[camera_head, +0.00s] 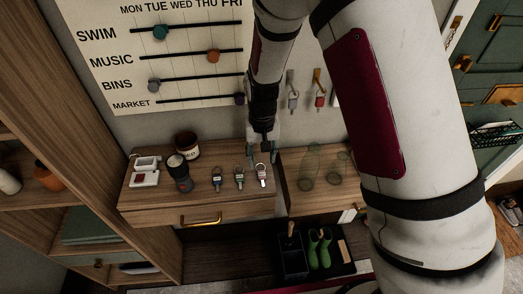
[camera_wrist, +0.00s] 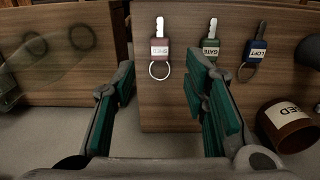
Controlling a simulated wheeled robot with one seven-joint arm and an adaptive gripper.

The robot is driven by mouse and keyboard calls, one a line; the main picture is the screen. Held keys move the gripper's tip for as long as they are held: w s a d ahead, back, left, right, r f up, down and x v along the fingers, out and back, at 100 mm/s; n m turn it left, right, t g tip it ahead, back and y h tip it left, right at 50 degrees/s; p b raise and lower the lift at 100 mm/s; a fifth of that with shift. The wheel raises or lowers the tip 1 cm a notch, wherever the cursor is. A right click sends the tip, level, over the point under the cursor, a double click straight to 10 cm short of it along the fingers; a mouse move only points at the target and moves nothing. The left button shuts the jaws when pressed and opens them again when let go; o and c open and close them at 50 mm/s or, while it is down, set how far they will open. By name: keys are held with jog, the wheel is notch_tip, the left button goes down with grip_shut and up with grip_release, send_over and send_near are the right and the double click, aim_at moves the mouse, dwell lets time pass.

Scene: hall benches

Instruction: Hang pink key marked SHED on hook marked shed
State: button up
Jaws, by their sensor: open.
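The pink key marked SHED (camera_wrist: 159,47) lies flat on the wooden cabinet top, its ring toward my gripper in the wrist view. In the head view it is the rightmost of three keys (camera_head: 263,171). My gripper (camera_wrist: 160,82) is open and empty, its fingers on either side of the key's ring in the picture and apart from it. In the head view my gripper (camera_head: 262,152) is just behind the key, over the cabinet top. Keys hang on the wall: a grey one (camera_head: 292,99) and a red one (camera_head: 320,99). No hook marked shed can be read; my arm covers part of the wall.
Keys marked GATE (camera_wrist: 211,47) and LOFT (camera_wrist: 256,52) lie beside the SHED key. A brown jar (camera_wrist: 288,125) and a dark cylinder (camera_head: 179,171) stand on the cabinet's left part. Clear glasses (camera_head: 311,165) stand to the right. A slider board (camera_head: 165,55) hangs behind.

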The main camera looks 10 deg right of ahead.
aim_at(262, 175)
jog(key=shift+f+b, duration=1)
jog(key=shift+f, duration=2.6)
grip_shut()
jog(key=shift+r+p, duration=1.3)
jog(key=shift+r, duration=2.7)
